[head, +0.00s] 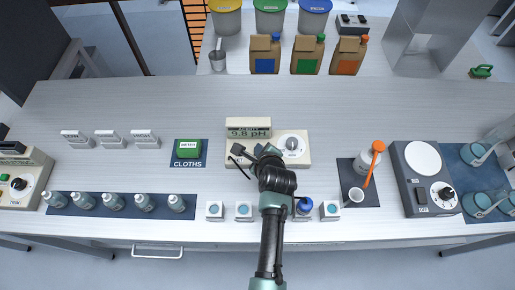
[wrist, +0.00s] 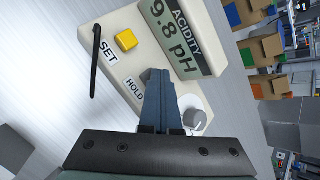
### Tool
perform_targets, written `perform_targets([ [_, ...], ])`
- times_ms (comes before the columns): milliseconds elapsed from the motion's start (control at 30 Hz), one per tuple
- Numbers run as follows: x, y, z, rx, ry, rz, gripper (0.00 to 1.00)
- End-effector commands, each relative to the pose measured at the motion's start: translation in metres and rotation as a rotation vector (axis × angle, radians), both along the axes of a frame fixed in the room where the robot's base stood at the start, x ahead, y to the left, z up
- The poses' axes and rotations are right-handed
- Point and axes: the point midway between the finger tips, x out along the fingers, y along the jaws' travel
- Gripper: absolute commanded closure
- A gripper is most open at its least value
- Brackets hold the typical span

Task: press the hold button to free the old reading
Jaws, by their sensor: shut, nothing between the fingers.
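The acidity meter (head: 300,160) is a cream box on the bench with a display (head: 248,133) reading 9.8 pH. In the wrist view the meter (wrist: 125,17) shows a yellow button (wrist: 126,40) beside a SET label, and a HOLD label (wrist: 134,89). My gripper (head: 262,151) is over the meter's front. In the wrist view my gripper (wrist: 156,76) is shut and empty, its fingertips just right of the HOLD label.
A grey knob (wrist: 195,119) stands right of the fingers, and a black rod (wrist: 95,62) stands at the SET side.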

Motion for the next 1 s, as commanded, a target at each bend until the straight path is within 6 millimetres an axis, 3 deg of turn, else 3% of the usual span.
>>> perform_targets([
  [400,-0.001,0.0,0.019,-0.001,0.003,0.0,1.0],
  [800,-0.001,0.0,0.02,0.0,0.001,0.0,1.0],
  [1000,0.0,0.0,0.036,0.0,0.001,0.001,1.0],
])
